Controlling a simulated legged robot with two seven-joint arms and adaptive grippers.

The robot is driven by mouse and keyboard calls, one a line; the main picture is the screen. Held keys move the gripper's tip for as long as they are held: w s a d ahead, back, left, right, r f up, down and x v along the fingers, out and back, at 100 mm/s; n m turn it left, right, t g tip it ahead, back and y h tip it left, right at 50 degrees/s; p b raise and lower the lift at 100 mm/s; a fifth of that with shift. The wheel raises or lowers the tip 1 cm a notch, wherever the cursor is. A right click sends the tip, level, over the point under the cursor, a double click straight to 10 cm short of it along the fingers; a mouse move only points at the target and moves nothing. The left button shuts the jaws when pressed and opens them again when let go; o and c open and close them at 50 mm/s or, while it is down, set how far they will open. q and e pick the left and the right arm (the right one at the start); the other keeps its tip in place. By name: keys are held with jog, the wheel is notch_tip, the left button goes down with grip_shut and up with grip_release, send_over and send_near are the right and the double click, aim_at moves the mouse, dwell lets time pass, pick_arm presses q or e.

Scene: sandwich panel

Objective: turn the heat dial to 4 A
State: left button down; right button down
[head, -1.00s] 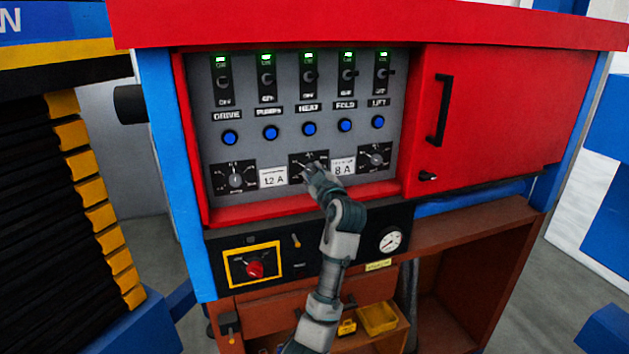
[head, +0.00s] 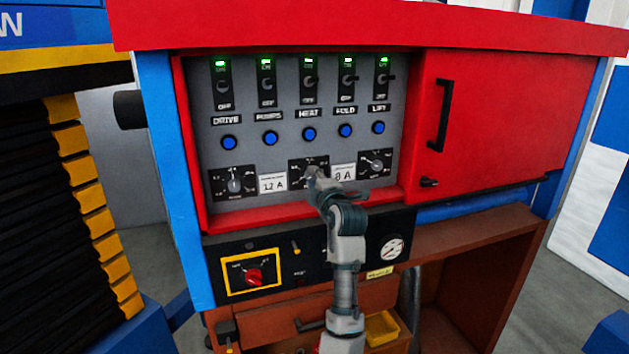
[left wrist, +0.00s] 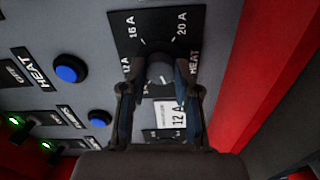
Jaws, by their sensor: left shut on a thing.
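The heat dial (left wrist: 160,70) is a grey knob on a black scale plate marked HEAT. In the left wrist view, 16 A, 20 A and a partly covered 12 A mark show around it. My left gripper (left wrist: 160,82) has its two fingers on either side of the knob and is shut on it. In the head view, my left gripper (head: 316,180) is at the middle dial plate (head: 300,169) and covers its knob. The knob's pointer and the 4 A mark cannot be made out. My right gripper is not in view.
Cards reading 12 A (head: 272,184) and 8 A (head: 343,174) flank the middle dial. Two more dials (head: 233,184) (head: 376,163) sit at the sides. Blue buttons (head: 309,134) and switches (head: 309,82) are above. A red rotary switch (head: 254,277) and a gauge (head: 392,247) are below.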

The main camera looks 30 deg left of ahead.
pick_arm(q)
jog(key=shift+w+n, duration=0.1)
jog(key=shift+n, duration=0.5)
jog(key=shift+r, duration=0.1)
jog(key=c, duration=0.9)
grip_release()
jog(key=shift+w, duration=0.1)
jog(key=shift+o, duration=0.4)
jog(key=shift+w+a+f, duration=0.1)
jog(key=shift+w+f, duration=0.15)
jog(key=shift+s, duration=0.2)
jog(key=shift+s+d, duration=0.25)
jog(key=v, duration=1.1)
jog(key=shift+w, duration=0.2)
jog(key=shift+f, duration=0.1)
